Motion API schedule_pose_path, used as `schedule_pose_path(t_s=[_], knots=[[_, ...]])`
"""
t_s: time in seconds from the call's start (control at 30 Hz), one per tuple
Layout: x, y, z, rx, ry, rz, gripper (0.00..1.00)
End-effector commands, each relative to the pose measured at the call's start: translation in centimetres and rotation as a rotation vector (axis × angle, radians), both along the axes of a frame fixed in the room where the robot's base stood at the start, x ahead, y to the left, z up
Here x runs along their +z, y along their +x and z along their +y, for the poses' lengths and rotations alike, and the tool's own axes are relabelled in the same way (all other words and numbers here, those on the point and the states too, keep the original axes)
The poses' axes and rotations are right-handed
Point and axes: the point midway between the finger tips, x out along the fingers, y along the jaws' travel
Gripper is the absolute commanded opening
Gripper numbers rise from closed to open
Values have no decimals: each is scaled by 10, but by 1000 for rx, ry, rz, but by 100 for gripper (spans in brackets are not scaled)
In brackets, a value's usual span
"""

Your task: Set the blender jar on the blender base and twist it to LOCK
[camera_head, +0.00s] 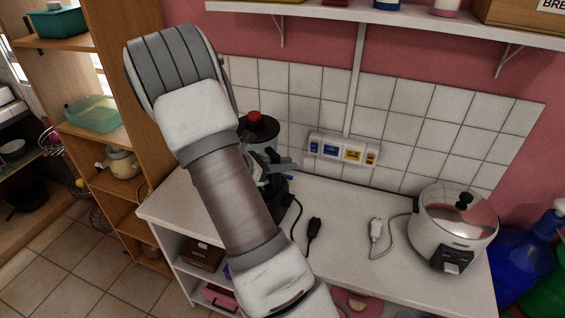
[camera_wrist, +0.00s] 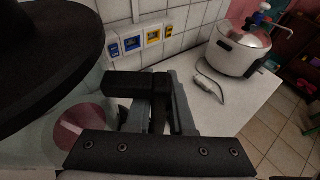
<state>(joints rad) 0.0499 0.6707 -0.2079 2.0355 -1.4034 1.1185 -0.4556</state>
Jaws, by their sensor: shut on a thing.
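The blender jar (camera_head: 258,127) has a black lid with a red knob and stands upright at the back of the white counter. In the wrist view its wide black lid (camera_wrist: 45,55) and clear wall fill the left side. The black blender base (camera_head: 280,196) is below it, mostly hidden by my arm. The jar appears to be on or just above the base; I cannot tell whether it is seated or locked. My gripper (camera_head: 280,168) is at the jar's right side, shut on its black handle. The fingers also show in the wrist view (camera_wrist: 160,100).
A wall socket strip (camera_head: 344,150) is behind the counter (camera_head: 345,205). Two loose plugs, black (camera_head: 314,228) and white (camera_head: 376,229), lie on it. A rice cooker (camera_head: 454,228) stands at the right. A wooden shelf (camera_head: 110,170) is at the left. The counter's middle is mostly free.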

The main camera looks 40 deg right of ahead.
Motion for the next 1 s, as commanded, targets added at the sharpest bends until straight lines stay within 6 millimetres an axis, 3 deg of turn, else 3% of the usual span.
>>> schedule_pose_path(t_s=[0.43, 1.0], knots=[[-3, 0, -9, 18, -4, -6, 0], [-6, 10, -45, 352, -3, -7, 0]])
